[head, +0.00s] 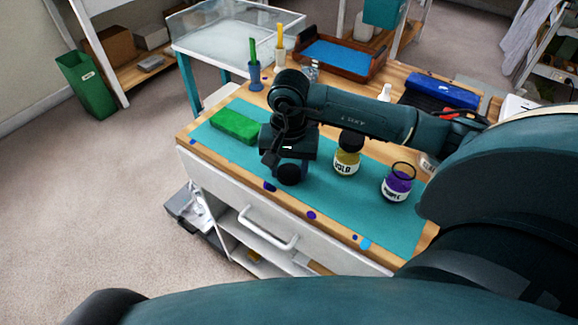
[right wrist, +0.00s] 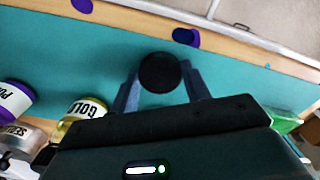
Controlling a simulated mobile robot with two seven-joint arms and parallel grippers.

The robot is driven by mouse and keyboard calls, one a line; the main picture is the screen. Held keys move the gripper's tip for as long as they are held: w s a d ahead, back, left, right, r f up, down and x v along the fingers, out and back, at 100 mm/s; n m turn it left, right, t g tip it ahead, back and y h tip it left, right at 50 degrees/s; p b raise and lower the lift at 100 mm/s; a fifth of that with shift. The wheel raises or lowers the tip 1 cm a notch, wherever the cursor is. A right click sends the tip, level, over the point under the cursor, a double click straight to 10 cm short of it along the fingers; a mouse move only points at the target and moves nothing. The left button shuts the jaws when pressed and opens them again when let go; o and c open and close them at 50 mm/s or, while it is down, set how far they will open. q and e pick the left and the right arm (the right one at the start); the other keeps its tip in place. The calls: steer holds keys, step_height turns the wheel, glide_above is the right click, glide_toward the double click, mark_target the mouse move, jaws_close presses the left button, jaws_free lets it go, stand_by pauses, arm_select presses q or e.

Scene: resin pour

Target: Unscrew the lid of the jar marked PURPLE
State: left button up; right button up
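The jar marked PURPLE (head: 397,187) stands upright on the teal mat (head: 337,205) at the right. Its top shows an open, see-through rim with no lid on it. Its label also shows at the left edge of the right wrist view (right wrist: 14,102). My right gripper (head: 287,160) is over the mat's front part, left of the jars. A round black lid (right wrist: 160,73) sits between its two fingertips, which appear to press on its sides; it also shows below the gripper in the head view (head: 289,175). Whether the lid touches the mat is unclear. My left gripper is out of view.
The jar marked GOLD (head: 346,161), with a black lid, stands left of the purple jar. A green block (head: 235,126) lies on the mat's left. A brown tray (head: 378,66) and blue case (head: 441,92) are behind.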

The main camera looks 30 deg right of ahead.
mark_target(289, 172)
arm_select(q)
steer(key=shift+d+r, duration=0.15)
arm_select(e)
steer(key=o, duration=0.4)
steer(key=shift+r+p, duration=0.35)
arm_select(q)
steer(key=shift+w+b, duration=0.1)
steer(key=shift+b, duration=0.6)
arm_select(e)
step_height(289, 172, up, 12)
steer(key=shift+f, duration=0.15)
steer(key=shift+s, duration=0.1)
